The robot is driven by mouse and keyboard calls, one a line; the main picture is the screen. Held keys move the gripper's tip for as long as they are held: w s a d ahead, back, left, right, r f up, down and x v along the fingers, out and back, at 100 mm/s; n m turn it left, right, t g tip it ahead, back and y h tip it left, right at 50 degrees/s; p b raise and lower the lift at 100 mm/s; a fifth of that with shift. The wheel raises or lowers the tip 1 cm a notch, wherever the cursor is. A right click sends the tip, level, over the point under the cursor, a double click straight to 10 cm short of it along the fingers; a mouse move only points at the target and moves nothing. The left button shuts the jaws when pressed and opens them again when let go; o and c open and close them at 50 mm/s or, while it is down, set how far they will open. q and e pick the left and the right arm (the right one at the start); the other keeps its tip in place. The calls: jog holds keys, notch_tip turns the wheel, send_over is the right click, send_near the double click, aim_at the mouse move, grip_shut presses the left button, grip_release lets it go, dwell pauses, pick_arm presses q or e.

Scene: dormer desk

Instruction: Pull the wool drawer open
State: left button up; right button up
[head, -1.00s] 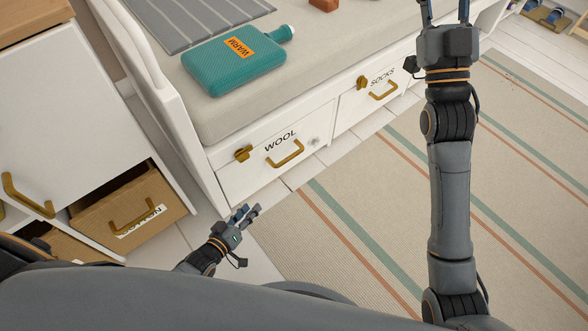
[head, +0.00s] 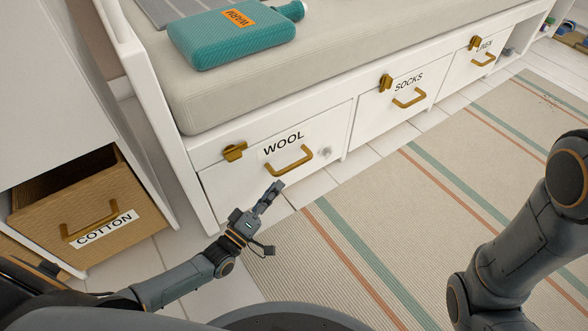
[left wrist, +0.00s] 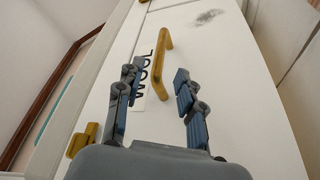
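The wool drawer (head: 232,180) is a white front under the bench, labelled WOOL, and it looks shut. Its brass bar handle (head: 291,163) sits right of centre, below the label. A brass latch piece (head: 234,152) is at its upper left edge; it also shows in the left wrist view (left wrist: 82,140). My left gripper (head: 275,190) is just in front of and below the handle. In the left wrist view my gripper fingers (left wrist: 157,78) are spread apart and empty, with the handle (left wrist: 160,65) ahead of them, apparently not touched. My right gripper is outside the head view.
The socks drawer (head: 425,85) and another drawer further right are shut. At left, a cotton drawer (head: 130,190) stands out from its cabinet near my left arm. A teal WARM bottle (head: 225,45) lies on the bench cushion (head: 210,105). The striped rug (head: 430,190) is clear.

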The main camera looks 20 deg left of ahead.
aim_at(294, 164)
pick_arm(q)
jog(key=b+x, duration=0.3)
jog(key=x, duration=0.5)
jog(key=shift+f, duration=0.15)
jog(key=shift+w+d+r+b, duration=0.15)
jog(key=shift+w+r+b, duration=0.15)
jog(key=shift+w, duration=0.3)
grip_shut()
